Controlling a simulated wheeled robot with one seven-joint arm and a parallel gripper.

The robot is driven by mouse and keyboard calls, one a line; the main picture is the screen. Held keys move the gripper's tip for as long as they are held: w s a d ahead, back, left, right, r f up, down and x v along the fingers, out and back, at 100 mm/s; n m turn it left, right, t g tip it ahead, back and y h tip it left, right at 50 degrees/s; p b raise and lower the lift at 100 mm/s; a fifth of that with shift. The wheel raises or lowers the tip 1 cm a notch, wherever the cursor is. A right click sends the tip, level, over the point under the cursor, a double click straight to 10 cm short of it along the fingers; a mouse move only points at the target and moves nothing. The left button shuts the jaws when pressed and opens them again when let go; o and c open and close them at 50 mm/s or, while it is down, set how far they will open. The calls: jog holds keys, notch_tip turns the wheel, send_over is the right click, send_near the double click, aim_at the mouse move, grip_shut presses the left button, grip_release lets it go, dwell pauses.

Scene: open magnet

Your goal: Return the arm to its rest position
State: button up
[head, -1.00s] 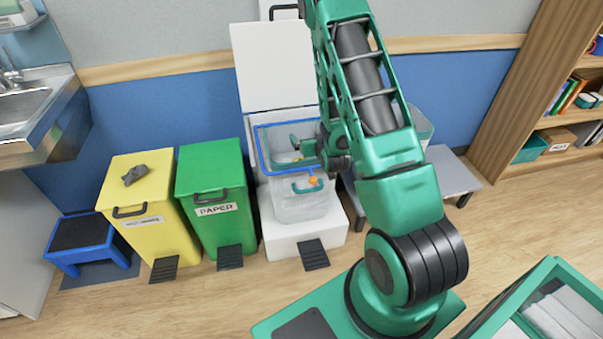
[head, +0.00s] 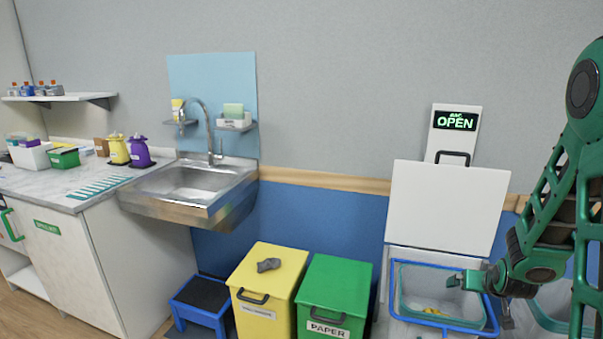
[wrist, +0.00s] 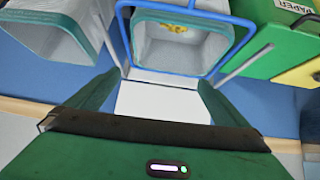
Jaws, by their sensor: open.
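My arm (head: 562,205) comes in from the right edge of the head view, bent, with its lower end hanging down. My gripper (head: 458,281) is at the open bin with the blue rim (head: 448,326), over or beside its right part; the exact height is hard to tell. In the wrist view my gripper (wrist: 158,98) is open, with its two green fingers wide apart and nothing between them. The blue-rimmed bin (wrist: 205,62) lies beyond the fingertips there, with something yellow (wrist: 173,27) inside.
The bin's white lid (head: 448,207) stands raised behind my gripper, under an OPEN sign (head: 455,121). A green PAPER bin (head: 333,290) and a yellow bin (head: 268,285) with a grey lump on top stand left. Another pale bin (wrist: 60,32) is beside it. A sink (head: 190,185) is farther left.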

jog(key=s+a+r+m+g+y, duration=0.1)
jog(key=s+r, duration=0.4)
jog(key=s, duration=0.6)
jog(key=s+a+r+g+y, duration=0.1)
jog(key=s+a+r+g, duration=0.3)
jog(key=s, duration=0.7)
jog(key=s+a+r+m+g+y, duration=0.1)
jog(key=s+a+r+g, duration=0.2)
jog(key=s, duration=0.8)
notch_tip(320, 180, up, 3)
jog(key=shift+s+f+m, duration=0.2)
jog(key=shift+s+m, duration=0.1)
jog(key=shift+w+f, duration=0.25)
jog(key=shift+w, duration=0.35)
